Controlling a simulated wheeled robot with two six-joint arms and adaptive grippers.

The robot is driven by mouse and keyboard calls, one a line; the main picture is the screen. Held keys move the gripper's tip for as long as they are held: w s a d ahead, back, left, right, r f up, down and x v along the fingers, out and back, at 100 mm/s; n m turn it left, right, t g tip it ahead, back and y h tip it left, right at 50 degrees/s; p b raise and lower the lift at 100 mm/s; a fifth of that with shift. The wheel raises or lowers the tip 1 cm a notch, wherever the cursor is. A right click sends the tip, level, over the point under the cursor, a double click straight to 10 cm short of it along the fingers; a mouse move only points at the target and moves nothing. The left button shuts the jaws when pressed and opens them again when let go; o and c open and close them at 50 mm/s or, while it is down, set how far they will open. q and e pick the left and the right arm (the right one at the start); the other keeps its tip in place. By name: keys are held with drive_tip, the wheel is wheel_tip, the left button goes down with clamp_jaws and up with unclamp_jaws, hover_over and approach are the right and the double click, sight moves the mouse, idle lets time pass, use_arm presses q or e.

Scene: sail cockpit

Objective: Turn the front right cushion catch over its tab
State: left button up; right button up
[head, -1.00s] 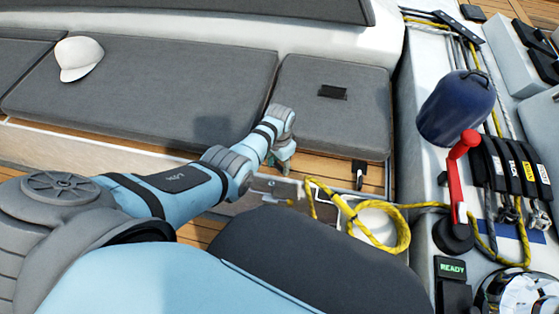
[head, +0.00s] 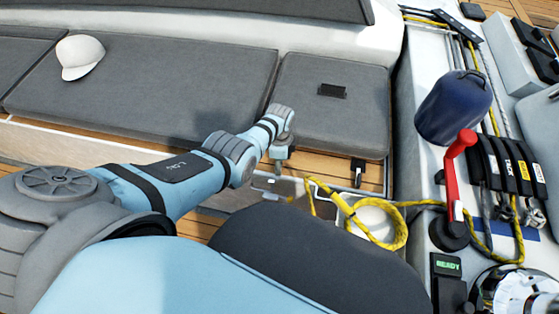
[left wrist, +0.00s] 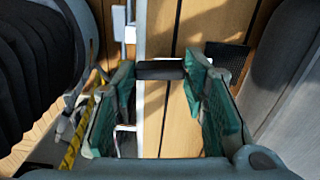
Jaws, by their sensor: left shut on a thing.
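My left gripper (head: 279,168) points down at the front edge of the seat, by the near left corner of the right-hand cushion (head: 330,105). In the left wrist view its green-padded fingers (left wrist: 161,70) are shut on a dark bar-like piece, the catch (left wrist: 160,70), above the pale seat rim (left wrist: 151,120) and wood slats. The head view hides the held piece behind the gripper. Whether it lies over a tab cannot be told. Another black catch (head: 358,165) sits on the seat front further right, free of any gripper. My right gripper is not in view.
A yellow rope coil (head: 385,235) lies just right of my left gripper. A red-handled winch lever (head: 457,170) and a blue fender (head: 453,107) stand further right. A white cap (head: 80,57) lies on the long left cushion (head: 170,85).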

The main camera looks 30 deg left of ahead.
use_arm(q)
drive_tip(key=shift+m, duration=0.6)
drive_tip(key=o, duration=1.2)
drive_tip(key=shift+c, duration=0.2)
drive_tip(key=shift+r, duration=0.1)
wheel_tip(320, 180, up, 12)
